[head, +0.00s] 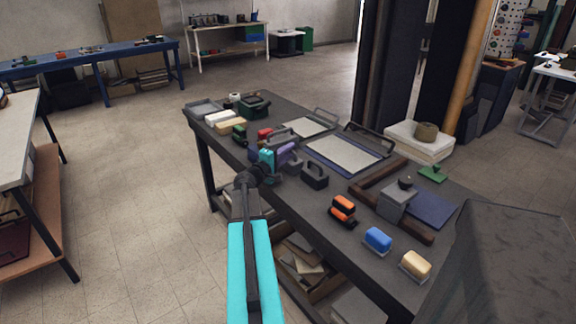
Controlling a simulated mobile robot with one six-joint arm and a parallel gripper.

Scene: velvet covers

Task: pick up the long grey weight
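My gripper (277,158), with cyan and purple parts, is over the left part of the dark workbench (330,222). Its fingertips are too small and overlapped to tell whether they are open or shut. I cannot tell for sure which thing is the long grey weight. A dark grey block with a loop handle (314,178) stands just right of my gripper, apart from it in the picture. A lighter grey block with a black knob (395,205) stands further right, by a dark blue sheet. Another greyish handled thing (281,135) is partly hidden behind my gripper.
A pale board on blue (343,154) and a brown L-shaped frame (380,179) lie on the bench. Orange-black (343,208), blue (377,239) and tan (415,263) blocks are near the front edge. Green and red items crowd the left end. A dark column rises behind.

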